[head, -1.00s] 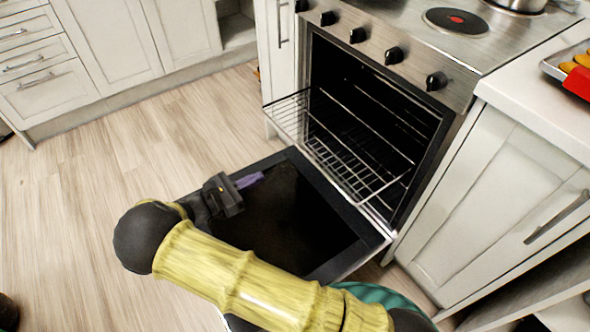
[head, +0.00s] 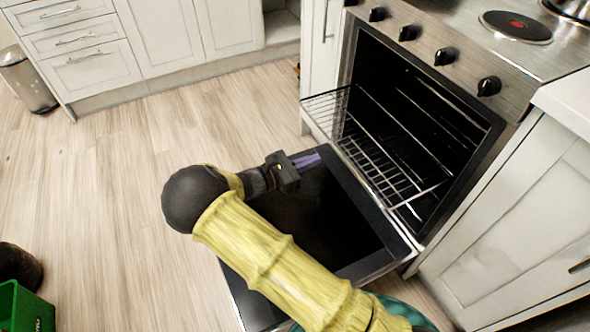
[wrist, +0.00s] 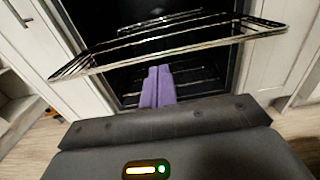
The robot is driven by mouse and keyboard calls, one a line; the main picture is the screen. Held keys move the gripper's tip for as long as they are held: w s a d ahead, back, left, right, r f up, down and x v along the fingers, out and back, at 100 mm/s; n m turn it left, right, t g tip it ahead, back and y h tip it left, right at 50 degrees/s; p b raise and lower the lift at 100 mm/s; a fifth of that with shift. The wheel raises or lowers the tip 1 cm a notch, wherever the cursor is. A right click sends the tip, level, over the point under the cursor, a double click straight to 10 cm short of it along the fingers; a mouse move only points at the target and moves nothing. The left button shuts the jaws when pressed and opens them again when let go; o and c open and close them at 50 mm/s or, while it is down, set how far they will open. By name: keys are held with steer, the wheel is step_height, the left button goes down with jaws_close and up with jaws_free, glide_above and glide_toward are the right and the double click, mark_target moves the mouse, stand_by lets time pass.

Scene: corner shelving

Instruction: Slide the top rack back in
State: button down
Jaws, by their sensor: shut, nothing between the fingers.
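The top rack (head: 385,150) is a wire rack that sticks out of the open oven (head: 430,110) over the lowered door. It also shows in the wrist view (wrist: 170,42), its front bar crossing the picture ahead of my gripper. My gripper (head: 318,158) has purple fingers, pressed together and empty, above the oven door (head: 335,215) and in front of the rack's front edge. In the wrist view the fingers (wrist: 158,85) point at the oven opening, below the rack's front bar in the picture. I cannot tell whether they touch the rack.
The lowered door lies under my arm. White cabinets stand on both sides of the oven, one at the right (head: 520,210). A green crate (head: 25,308) and a bin (head: 25,80) stand at the left. The wooden floor (head: 120,190) between is clear.

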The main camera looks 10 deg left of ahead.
mark_target(338, 151)
steer(key=b+x, duration=0.2)
steer(key=x, duration=0.3)
steer(key=shift+w+d, duration=0.25)
steer(key=shift+d, duration=0.05)
steer(key=shift+a, duration=0.1)
steer(key=shift+d, duration=0.25)
